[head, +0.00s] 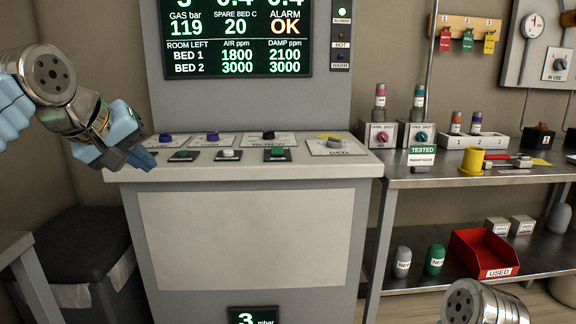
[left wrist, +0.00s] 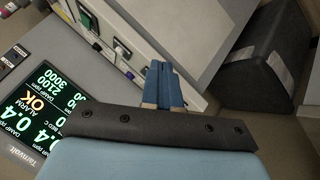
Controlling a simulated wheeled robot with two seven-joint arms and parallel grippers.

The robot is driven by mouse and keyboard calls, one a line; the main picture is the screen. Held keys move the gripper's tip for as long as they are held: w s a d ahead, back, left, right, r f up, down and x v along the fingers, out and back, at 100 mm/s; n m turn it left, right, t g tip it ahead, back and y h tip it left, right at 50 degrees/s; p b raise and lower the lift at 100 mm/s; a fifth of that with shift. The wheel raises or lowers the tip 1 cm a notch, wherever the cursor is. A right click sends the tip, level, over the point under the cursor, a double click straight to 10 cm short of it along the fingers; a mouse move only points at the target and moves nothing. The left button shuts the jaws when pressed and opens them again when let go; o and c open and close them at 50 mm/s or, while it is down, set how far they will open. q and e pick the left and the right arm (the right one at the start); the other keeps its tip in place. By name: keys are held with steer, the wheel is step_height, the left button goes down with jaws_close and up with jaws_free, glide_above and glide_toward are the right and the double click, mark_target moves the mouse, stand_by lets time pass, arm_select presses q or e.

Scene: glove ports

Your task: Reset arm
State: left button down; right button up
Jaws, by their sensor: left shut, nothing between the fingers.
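My left gripper (head: 147,161) is at the left end of the console's sloped control top (head: 200,170), near its left edge. Its blue fingers are together with nothing between them, as the left wrist view (left wrist: 163,85) also shows. I cannot tell in the head view whether the fingertips touch the console. My right arm (head: 482,303) shows only as a rounded grey link at the bottom right; its gripper is out of view.
The console screen (head: 237,40) reads ALARM OK. Knobs and buttons, including a green button (head: 278,151), line the top. A steel bench (head: 450,178) at right holds valve boxes and a yellow cup (head: 472,161). A red USED bin (head: 487,252) sits below. A dark bin (head: 80,245) stands left.

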arm_select(q)
steer(key=w+d+f+g+h, duration=0.1)
steer(key=w+f, duration=0.2)
steer(key=f, duration=0.3)
steer(key=w+d+f+m, duration=0.1)
steer(key=w+f, duration=0.2)
steer(key=f, duration=0.4)
steer(key=w+d+f+g+h, duration=0.1)
steer(key=w+f, duration=0.3)
steer(key=f, duration=0.2)
steer(key=d+f+m+g, duration=0.1)
steer(key=d+f, duration=0.2)
steer(key=f, duration=0.7)
steer(key=d+f+g, duration=0.1)
steer(key=d+f, duration=0.1)
steer(key=f, duration=0.8)
steer(key=s+d+f+m+g, duration=0.1)
steer(key=s+d+f, duration=0.3)
steer(key=f, duration=0.5)
steer(key=s+d+f+g, duration=0.1)
steer(key=s+d+f, duration=0.1)
steer(key=s+f, duration=0.6)
steer(key=s+f+m+g, duration=0.1)
steer(key=s+f+g, duration=0.1)
steer(key=s+f, duration=1.1)
steer(key=s, duration=0.3)
steer(key=shift+s+d, duration=0.2)
steer(key=shift+s, duration=0.05)
